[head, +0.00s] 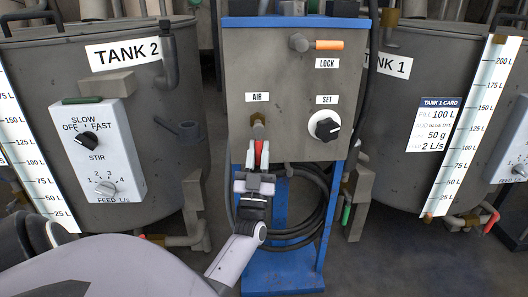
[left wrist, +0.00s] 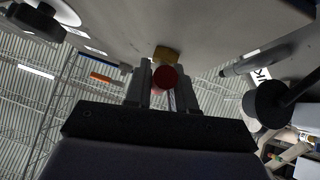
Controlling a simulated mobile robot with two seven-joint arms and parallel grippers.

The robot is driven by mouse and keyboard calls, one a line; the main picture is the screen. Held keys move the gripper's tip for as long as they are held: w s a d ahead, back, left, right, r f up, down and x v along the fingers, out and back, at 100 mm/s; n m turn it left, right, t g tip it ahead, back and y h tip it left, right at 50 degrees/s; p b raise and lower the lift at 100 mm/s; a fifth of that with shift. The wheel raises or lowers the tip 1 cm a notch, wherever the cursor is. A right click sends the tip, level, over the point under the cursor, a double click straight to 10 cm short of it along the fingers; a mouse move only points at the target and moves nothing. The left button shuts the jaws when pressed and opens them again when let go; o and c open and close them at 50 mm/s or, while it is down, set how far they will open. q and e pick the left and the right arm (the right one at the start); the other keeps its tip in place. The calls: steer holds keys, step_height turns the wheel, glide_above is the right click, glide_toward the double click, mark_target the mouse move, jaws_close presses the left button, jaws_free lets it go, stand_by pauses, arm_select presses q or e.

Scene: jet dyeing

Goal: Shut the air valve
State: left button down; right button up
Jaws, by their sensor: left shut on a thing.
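The air valve (head: 258,125) is a brass fitting under the AIR label on the front of the grey panel box. Its red handle (head: 265,154) hangs down below the fitting. My left gripper (head: 259,155) reaches up from below and is shut on the red handle. In the left wrist view the red handle (left wrist: 165,78) sits between the two fingers, with the brass fitting (left wrist: 167,54) just beyond it. The fingers hide part of the handle, so its exact angle is hard to tell. My right gripper is not in view.
The panel box (head: 290,75) also carries an orange LOCK lever (head: 328,45) and a black SET knob (head: 326,127) right of the valve. A coiled dark hose (head: 297,235) hangs below on the blue stand (head: 283,273). Tank 2 (head: 60,130) and tank 1 (head: 400,110) flank it.

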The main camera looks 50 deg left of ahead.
arm_select(q)
steer(key=shift+w+n, duration=0.1)
steer(key=shift+n, duration=0.2)
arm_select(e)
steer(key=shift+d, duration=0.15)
arm_select(q)
steer(key=c, duration=1.1)
jaws_free()
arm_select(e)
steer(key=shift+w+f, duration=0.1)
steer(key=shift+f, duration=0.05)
arm_select(q)
steer(key=shift+o, duration=0.2)
steer(key=shift+f, duration=0.1)
